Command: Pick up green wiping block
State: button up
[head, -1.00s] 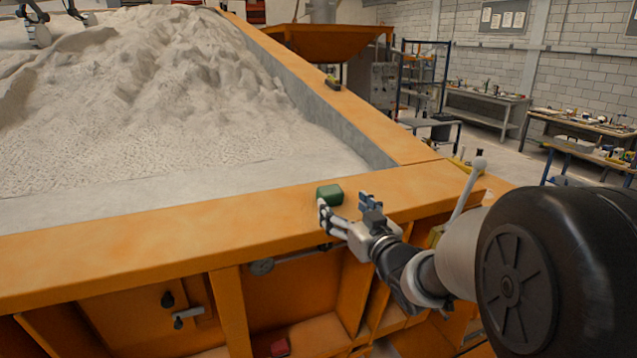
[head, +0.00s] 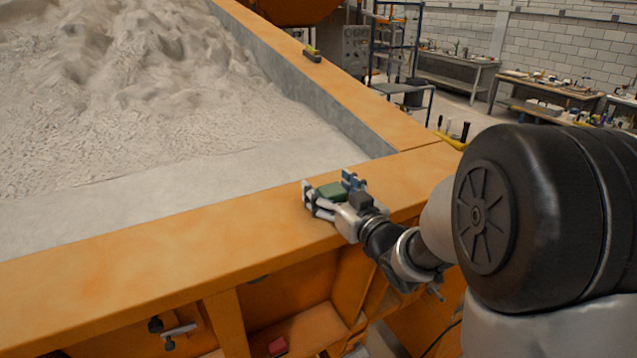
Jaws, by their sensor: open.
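The green wiping block (head: 331,190) lies on the orange rim (head: 230,222) of the sandbed, near its front right corner. My gripper (head: 328,190) is at the rim with its fingers spread. One finger is to the left of the block and the other is at its right, so the block sits between them. The gripper is open. Part of the block's near side is hidden by the fingers, and I cannot tell whether they touch it.
Pale sand (head: 130,90) fills the bed behind the rim. A small dark and yellow object (head: 312,54) lies on the right rim farther back. A red block (head: 278,346) sits low under the front rim. Workbenches (head: 550,92) stand at the back right.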

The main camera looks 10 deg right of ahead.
jog(key=shift+w, duration=0.1)
jog(key=shift+s+d+r, duration=0.2)
jog(key=shift+s+d, duration=0.05)
jog(key=shift+s, duration=0.4)
jog(key=shift+c, duration=0.9)
jog(key=shift+w+a+f, duration=0.1)
jog(key=shift+w, duration=0.15)
jog(key=shift+c, duration=1.3)
jog(key=shift+s, duration=0.1)
jog(key=c, duration=0.4)
jog(key=shift+c, duration=0.6)
